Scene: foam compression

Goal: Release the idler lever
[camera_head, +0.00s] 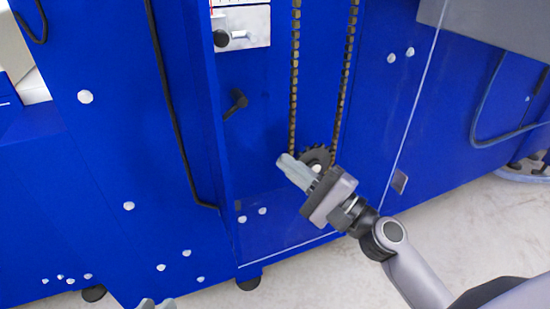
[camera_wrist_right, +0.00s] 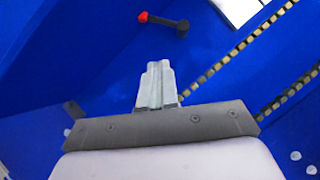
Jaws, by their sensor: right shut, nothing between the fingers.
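A short lever with a black arm (camera_head: 236,103), which looks like the idler lever, sits on the blue machine panel left of the chain. In the right wrist view the lever (camera_wrist_right: 165,21) shows a red end at its left and a black end at its right. My right gripper (camera_head: 286,162) is shut and empty, below and to the right of the lever, in front of the chain's lower end. Its closed fingers (camera_wrist_right: 157,68) point toward the panel, apart from the lever. Only the tips of my left gripper (camera_head: 158,303) show at the bottom edge; their opening is unclear.
A chain (camera_head: 294,80) runs down to a dark sprocket (camera_head: 317,156), partly hidden by my right gripper. A pale plate with a black knob (camera_head: 222,38) is above the lever. A black cable (camera_head: 168,100) runs down the panel at left. The panel around the lever is clear.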

